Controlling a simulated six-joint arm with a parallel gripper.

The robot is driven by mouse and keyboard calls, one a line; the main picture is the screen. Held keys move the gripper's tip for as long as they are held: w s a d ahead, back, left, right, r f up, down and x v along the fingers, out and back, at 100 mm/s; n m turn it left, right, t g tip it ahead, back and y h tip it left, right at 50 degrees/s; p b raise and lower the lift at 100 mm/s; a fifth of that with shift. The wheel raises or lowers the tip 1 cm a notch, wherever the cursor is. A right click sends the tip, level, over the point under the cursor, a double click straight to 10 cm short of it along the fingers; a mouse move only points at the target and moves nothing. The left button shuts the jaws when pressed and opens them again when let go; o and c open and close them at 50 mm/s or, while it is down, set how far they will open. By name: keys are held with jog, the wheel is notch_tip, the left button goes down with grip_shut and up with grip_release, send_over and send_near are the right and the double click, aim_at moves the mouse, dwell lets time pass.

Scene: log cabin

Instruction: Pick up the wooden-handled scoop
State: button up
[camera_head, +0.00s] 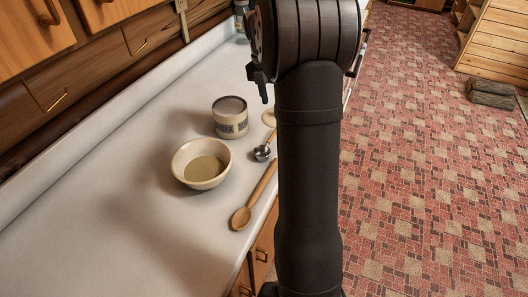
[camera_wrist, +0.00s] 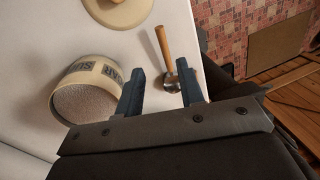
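The wooden-handled scoop (camera_head: 262,152) lies on the white counter near its front edge, its metal bowl toward the cream bowl. Part of its handle is behind my arm in the head view. In the wrist view, the scoop's wooden handle (camera_wrist: 163,48) points away and its metal bowl (camera_wrist: 172,86) shows between my fingers. My gripper (camera_wrist: 161,84) is open and empty, with its two fingers apart and the scoop beyond them, closer to the right finger. In the head view my gripper (camera_head: 263,92) is partly hidden by my arm and appears above the counter.
A labelled canister (camera_head: 230,120) full of white granules stands left of the scoop, also near my left finger in the wrist view (camera_wrist: 85,88). A round knobbed lid (camera_wrist: 118,10) lies beyond. A cream bowl (camera_head: 202,151) and wooden spoon (camera_head: 241,217) are nearby. The counter's left is clear.

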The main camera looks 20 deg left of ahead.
jog(key=f, duration=0.3)
jog(key=d+f, duration=0.1)
jog(key=f, duration=0.1)
jog(key=shift+s+d+f, duration=0.1)
jog(key=shift+f, duration=0.3)
jog(key=shift+s+d+f, duration=0.1)
jog(key=shift+d+f, duration=0.15)
jog(key=shift+f, duration=0.65)
jog(key=shift+s+d+f, duration=0.1)
jog(key=shift+d+f, duration=0.1)
jog(key=shift+f, duration=0.75)
jog(key=shift+s+d+f, duration=0.1)
jog(key=shift+d+f, duration=0.15)
jog(key=shift+f, duration=0.65)
grip_shut()
